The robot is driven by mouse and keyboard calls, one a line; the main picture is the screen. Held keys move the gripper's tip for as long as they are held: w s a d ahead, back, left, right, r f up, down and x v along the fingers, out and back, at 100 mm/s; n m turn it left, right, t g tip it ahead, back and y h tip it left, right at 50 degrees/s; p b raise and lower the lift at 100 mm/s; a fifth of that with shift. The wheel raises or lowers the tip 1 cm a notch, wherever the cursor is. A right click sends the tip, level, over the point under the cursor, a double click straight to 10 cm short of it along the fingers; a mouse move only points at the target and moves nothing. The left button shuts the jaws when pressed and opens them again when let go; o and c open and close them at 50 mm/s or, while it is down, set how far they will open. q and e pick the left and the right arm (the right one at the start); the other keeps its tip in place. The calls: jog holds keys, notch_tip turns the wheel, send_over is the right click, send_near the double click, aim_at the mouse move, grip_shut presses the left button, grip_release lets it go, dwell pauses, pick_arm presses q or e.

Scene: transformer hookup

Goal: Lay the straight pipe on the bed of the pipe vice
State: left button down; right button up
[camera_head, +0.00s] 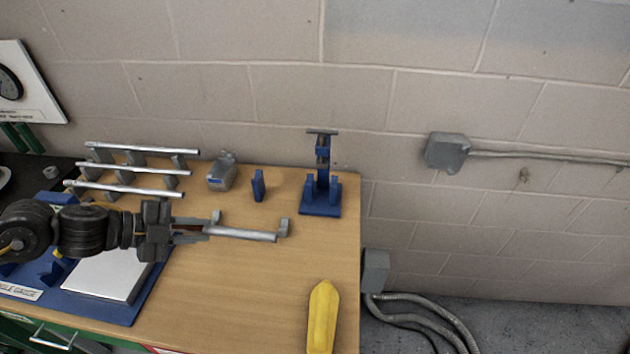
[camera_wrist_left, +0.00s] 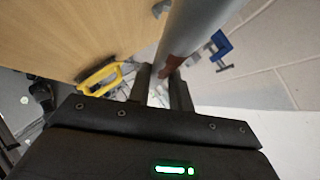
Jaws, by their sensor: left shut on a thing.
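My left gripper (camera_head: 205,232) comes in from the left and is shut on a light grey straight pipe (camera_head: 245,234). In the left wrist view the pipe (camera_wrist_left: 205,28) runs up from between the fingers (camera_wrist_left: 160,88). The blue pipe vice (camera_head: 321,190) stands upright at the table's back right, apart from the pipe. It also shows in the left wrist view (camera_wrist_left: 219,48). My right gripper is not in view.
A rack with several pipes (camera_head: 130,172), a grey block (camera_head: 222,174) and a small blue stand (camera_head: 258,187) are along the back. A yellow object (camera_head: 322,317) lies at the front right. A white plate on a blue base (camera_head: 108,272) is front left. The wooden table (camera_head: 240,300) is clear between.

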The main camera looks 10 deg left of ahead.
aim_at(243, 229)
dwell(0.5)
pick_arm(q)
jog(key=shift+w+d+f, duration=0.1)
jog(key=shift+w+d, duration=0.05)
jog(key=shift+d, duration=0.5)
jog(key=shift+m, duration=0.3)
jog(key=d, duration=0.2)
jog(key=w+d, duration=0.1)
jog(key=d, duration=0.2)
jog(key=w+d, duration=0.1)
jog(key=d, duration=0.2)
jog(key=shift+w+f, duration=0.1)
jog(key=shift+d, duration=0.15)
jog(key=shift+d+g, duration=0.1)
jog(key=shift+g, duration=0.2)
